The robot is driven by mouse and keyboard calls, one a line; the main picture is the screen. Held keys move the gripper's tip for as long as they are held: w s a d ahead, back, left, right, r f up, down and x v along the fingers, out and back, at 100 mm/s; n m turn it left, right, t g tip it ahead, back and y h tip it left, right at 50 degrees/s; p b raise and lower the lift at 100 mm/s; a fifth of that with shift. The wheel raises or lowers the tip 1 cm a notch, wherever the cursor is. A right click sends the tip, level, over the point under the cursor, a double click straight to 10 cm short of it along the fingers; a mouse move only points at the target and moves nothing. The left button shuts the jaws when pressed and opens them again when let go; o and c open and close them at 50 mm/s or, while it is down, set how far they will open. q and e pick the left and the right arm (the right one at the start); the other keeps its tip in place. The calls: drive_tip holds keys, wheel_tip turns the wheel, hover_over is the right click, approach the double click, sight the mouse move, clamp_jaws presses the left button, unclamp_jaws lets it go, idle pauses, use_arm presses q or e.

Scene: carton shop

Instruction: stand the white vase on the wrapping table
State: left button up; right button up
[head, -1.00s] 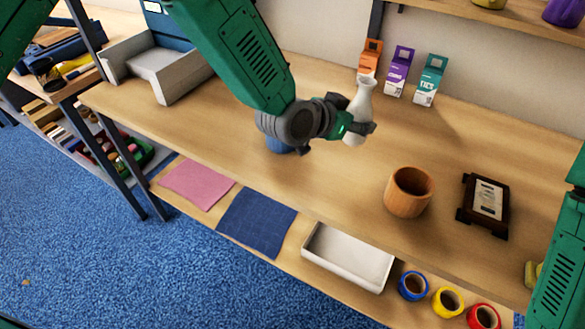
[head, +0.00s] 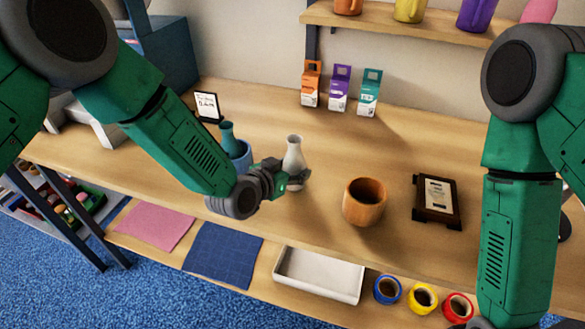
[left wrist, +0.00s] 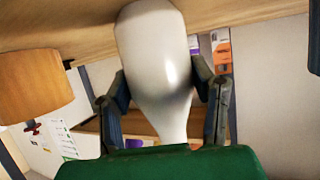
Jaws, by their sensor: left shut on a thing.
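The white vase (head: 294,153) is upright, bulging below a narrow neck, over the middle of the wooden table (head: 330,145). My left gripper (head: 298,180) is shut on it from the left, around its lower part. In the left wrist view the white vase (left wrist: 155,60) shows upside down between the two dark fingers (left wrist: 165,95), its base toward the tabletop at the top. I cannot tell whether the base touches the table. My right arm comes down at the right of the head view; its gripper is out of view.
A wooden cup (head: 364,205) stands right of the vase, and a framed plaque (head: 437,200) beyond it. A blue pot (head: 241,158) with a teal vase (head: 228,138) stands left. Three small cartons (head: 340,88) stand behind. A white tray (head: 318,275) lies in front. Tabletop between cartons and cup is clear.

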use_arm(q)
drive_tip(key=shift+s+f, duration=0.1)
drive_tip(key=o, duration=1.4)
drive_tip(key=shift+d, duration=0.15)
drive_tip(key=shift+o, duration=0.2)
drive_tip(key=v, duration=1.2)
drive_tip(key=s+a+f, duration=0.1)
drive_tip(key=f, duration=0.1)
drive_tip(key=s+a+f+n+g+y, duration=0.1)
drive_tip(key=s+f, duration=0.1)
drive_tip(key=s+a+f+g, duration=0.1)
drive_tip(key=a+f, duration=0.1)
drive_tip(key=shift+s+f+y, duration=0.15)
drive_tip(key=shift+s+y, duration=0.1)
drive_tip(key=shift+y, duration=0.15)
drive_tip(key=s+a+f+n+g+y, duration=0.2)
drive_tip(key=s+a+f, duration=0.2)
drive_tip(key=s+a, duration=0.2)
drive_tip(key=s+a+f+n+g+y, duration=0.1)
drive_tip(key=s+a+f+g+y, duration=0.1)
drive_tip(key=s+a, duration=0.4)
drive_tip(key=s+a+f+n+g+y, duration=0.1)
drive_tip(key=s+a+f+g, duration=0.3)
drive_tip(key=s, duration=0.9)
wheel_tip(320, 180, down, 3)
drive_tip(key=shift+s+a+r+n+y, duration=0.2)
drive_tip(key=shift+a+n+y, duration=0.2)
drive_tip(key=shift+a+n, duration=0.5)
